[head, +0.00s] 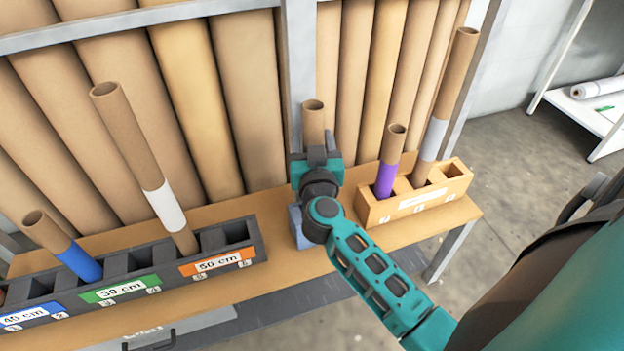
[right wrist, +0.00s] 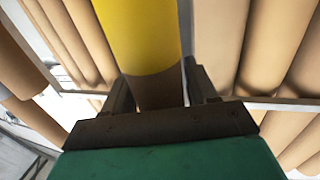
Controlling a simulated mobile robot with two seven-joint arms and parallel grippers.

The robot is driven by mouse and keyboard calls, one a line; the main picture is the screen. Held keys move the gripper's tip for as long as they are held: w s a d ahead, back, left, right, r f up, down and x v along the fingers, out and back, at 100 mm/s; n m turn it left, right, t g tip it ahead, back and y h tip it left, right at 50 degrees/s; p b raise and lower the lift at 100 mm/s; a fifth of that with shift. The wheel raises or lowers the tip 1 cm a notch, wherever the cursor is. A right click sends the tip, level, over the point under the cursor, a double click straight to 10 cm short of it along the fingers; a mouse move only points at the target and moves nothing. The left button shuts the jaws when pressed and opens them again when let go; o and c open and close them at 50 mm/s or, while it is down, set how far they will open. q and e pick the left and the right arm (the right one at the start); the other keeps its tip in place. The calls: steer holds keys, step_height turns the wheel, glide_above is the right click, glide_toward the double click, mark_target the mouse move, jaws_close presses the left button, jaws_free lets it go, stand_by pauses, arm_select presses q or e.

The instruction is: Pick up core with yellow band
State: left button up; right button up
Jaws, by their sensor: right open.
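The core with the yellow band (right wrist: 140,35) fills the upper middle of the right wrist view. Its bare brown part sits between the two fingers of my right gripper (right wrist: 158,92). The jaws are open around it, and I cannot tell whether either finger touches it. In the head view only the brown upper end of a core (head: 313,118) shows above my right gripper (head: 316,157); the gripper hides its band. A small blue-grey block (head: 298,228) shows below the gripper on the table. My left gripper is not in view.
A dark rack (head: 130,262) with colored labels holds a blue-banded core (head: 80,262) and a white-banded core (head: 165,205). A wooden holder (head: 440,202) at right holds a purple-banded core (head: 386,180) and a grey-banded core (head: 433,138). Large brown rolls (head: 200,110) stand behind.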

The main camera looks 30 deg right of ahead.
jaws_close()
stand_by(0.4)
steer(key=shift+r, duration=0.1)
